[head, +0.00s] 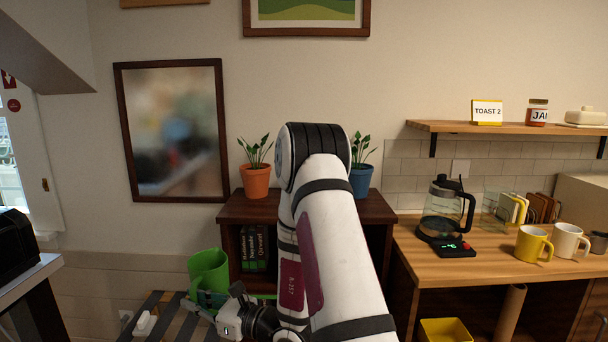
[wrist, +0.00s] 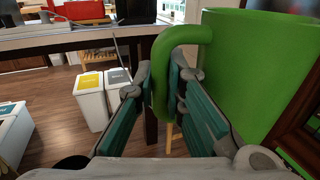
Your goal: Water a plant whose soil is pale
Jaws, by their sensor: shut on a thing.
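My gripper (head: 212,300) is shut on the handle of a green mug-like vessel (head: 208,268). In the wrist view the two teal fingers (wrist: 160,85) clasp the handle, and the green body (wrist: 255,65) stands to the right. The vessel looks about upright; its contents are hidden. A plant in an orange pot (head: 256,181) stands on the left of a dark cabinet (head: 236,208). A plant in a blue pot (head: 361,181) stands on its right, partly behind my arm. The soil colour in both pots cannot be made out.
A wooden counter (head: 425,258) at right holds a coffee maker (head: 443,208), a yellow mug (head: 533,244) and a white mug (head: 570,242). A striped surface (head: 165,325) lies below the vessel. A framed mirror (head: 176,130) hangs left of the plants. Bins (wrist: 92,98) stand on the floor.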

